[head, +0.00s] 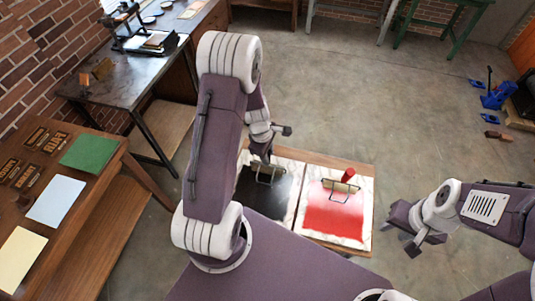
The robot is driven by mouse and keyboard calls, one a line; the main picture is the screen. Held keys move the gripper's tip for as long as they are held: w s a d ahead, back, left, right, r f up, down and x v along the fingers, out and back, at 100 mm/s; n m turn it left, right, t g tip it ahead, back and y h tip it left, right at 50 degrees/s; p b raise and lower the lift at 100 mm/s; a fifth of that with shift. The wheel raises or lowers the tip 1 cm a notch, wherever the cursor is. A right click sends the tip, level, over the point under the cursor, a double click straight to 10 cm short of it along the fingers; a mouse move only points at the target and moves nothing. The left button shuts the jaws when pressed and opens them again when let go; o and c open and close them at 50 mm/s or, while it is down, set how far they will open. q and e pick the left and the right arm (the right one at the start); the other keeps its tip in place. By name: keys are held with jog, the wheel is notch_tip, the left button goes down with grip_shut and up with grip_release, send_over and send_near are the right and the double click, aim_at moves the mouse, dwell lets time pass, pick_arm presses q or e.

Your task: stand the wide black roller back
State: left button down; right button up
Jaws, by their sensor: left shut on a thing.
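My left gripper (263,157) is above the black-inked slab and is shut on the wide black roller (268,176). The roller's wire frame shows just below the fingers; its handle is mostly hidden by my gripper. The roller is at or just above the black ink (262,197); I cannot tell whether it touches. My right gripper (412,247) hangs over bare floor to the right of the slabs, apart from everything; its finger gap is unclear.
A red-handled roller (347,176) stands on the red-inked slab (334,222) to the right. A wooden table (165,195) at left carries green, blue and cream sheets and type blocks. A dark bench (130,80) holds a press. Blue parts (497,96) are at far right. The middle floor is clear.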

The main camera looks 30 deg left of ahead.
dwell(0.4)
pick_arm(q)
jog(key=c, duration=0.6)
grip_release()
jog(key=r+p, duration=0.2)
jog(key=r, duration=0.1)
jog(key=r+p, duration=0.3)
jog(key=s+r+p, duration=0.1)
jog(key=r+p, duration=0.2)
jog(key=shift+a, duration=0.4)
jog(key=shift+f, duration=0.1)
jog(key=shift+f, duration=0.1)
